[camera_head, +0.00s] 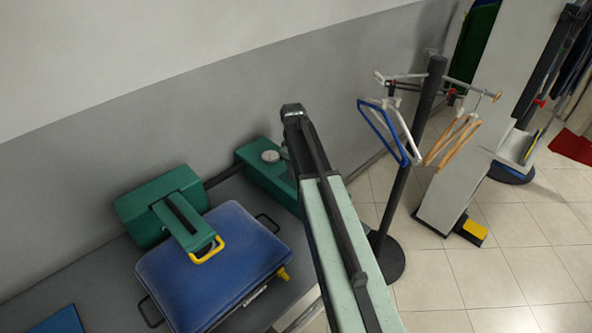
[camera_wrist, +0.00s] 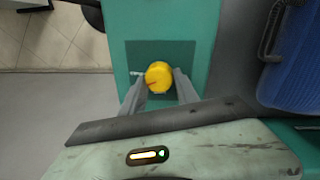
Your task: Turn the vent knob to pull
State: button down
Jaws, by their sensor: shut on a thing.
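The yellow round vent knob (camera_wrist: 158,73) is on a dark square panel of a green box (camera_wrist: 120,35) in the wrist view. A small white mark sits just left of the knob, too small to read. A thin dark line shows on the knob's face. My gripper (camera_wrist: 159,84) has one grey finger on each side of the knob and is shut on it. In the head view the green box (camera_head: 258,172) stands behind the blue press, against the wall; my arm hides the knob and my gripper there.
A blue padded press (camera_head: 215,268) with a green head (camera_head: 165,200) and yellow handle stands left of the box on a grey table. A garment stand (camera_head: 400,190) with hangers is to the right.

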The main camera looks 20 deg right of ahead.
jog(key=m, duration=0.4)
jog(key=shift+w+m, duration=0.2)
jog(key=shift+m, duration=0.1)
dwell(0.5)
jog(key=c, duration=0.9)
grip_release()
notch_tip(320, 180, up, 8)
jog(key=p, duration=0.8)
jog(key=shift+s+a, duration=0.1)
jog(key=shift+a, duration=0.05)
jog(key=shift+f, duration=0.1)
